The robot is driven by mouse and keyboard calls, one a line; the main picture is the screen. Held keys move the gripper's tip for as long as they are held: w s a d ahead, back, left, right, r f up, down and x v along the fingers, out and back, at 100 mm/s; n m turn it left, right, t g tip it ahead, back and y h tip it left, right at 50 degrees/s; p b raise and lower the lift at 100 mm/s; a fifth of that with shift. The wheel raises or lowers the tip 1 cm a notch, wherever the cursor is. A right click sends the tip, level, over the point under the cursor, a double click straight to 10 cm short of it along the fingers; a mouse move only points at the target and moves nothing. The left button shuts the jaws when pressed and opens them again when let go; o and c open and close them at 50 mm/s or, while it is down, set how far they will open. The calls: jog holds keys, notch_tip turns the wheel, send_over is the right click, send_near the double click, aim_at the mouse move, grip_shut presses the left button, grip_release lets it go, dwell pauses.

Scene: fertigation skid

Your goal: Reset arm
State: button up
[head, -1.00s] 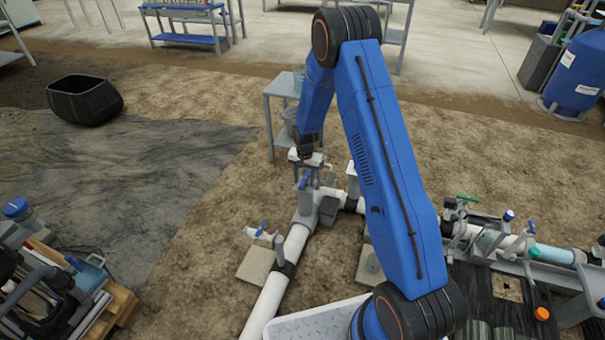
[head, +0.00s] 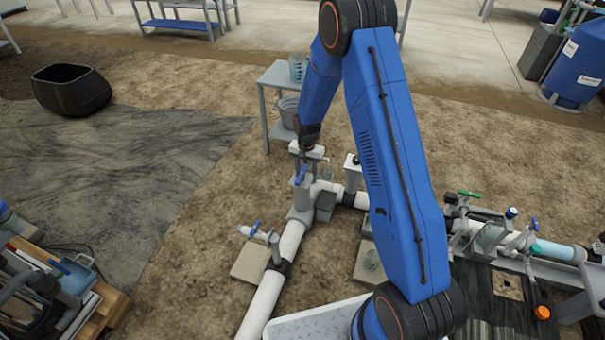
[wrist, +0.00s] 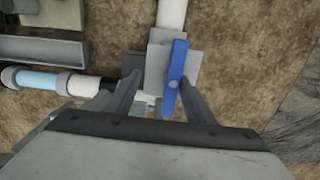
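My gripper (head: 306,152) is at the end of my bent blue arm, pointing down just above a grey tee fitting on the white pipe. In the wrist view my gripper (wrist: 157,85) has its two fingers apart. A blue valve handle (wrist: 176,75) appears between them, nearer the right finger. I see no contact, and cannot tell whether the fingers reach down around it. In the head view this blue handle (head: 301,174) stands just below the gripper. The gripper holds nothing that I can see.
A second blue-handled valve (head: 254,229) sits lower left on the white pipe (head: 277,268). A grey side table (head: 279,74) with clear and grey buckets stands behind the gripper. A pipe skid (head: 520,245) is at right, a black tub (head: 70,92) far left.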

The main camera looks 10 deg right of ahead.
jog(key=shift+r, duration=0.9)
jog(key=shift+a+r, duration=0.1)
jog(key=shift+a, duration=0.1)
jog(key=shift+a, duration=0.2)
jog(key=shift+r, duration=0.2)
jog(key=s+d+r+n+t, duration=0.1)
jog(key=s+r, duration=0.4)
jog(key=r, duration=0.5)
jog(key=s+d+r+n+t, duration=0.1)
jog(key=s+r, duration=0.4)
jog(key=r, duration=0.4)
jog(key=s+d+r+n, duration=0.1)
jog(key=s+r, duration=0.4)
jog(key=r, duration=0.5)
jog(key=s+d+r+n+t, duration=0.1)
jog(key=s+r, duration=0.2)
jog(key=s, duration=0.6)
jog(key=s+d+r+n+t, duration=0.1)
jog(key=s+r, duration=0.3)
jog(key=s, duration=0.6)
jog(key=s+d+r+n+t, duration=0.1)
jog(key=s+r, duration=0.2)
jog(key=s, duration=0.6)
jog(key=shift+s+r+n, duration=0.2)
jog(key=shift+s+n, duration=0.05)
jog(key=shift+n, duration=0.15)
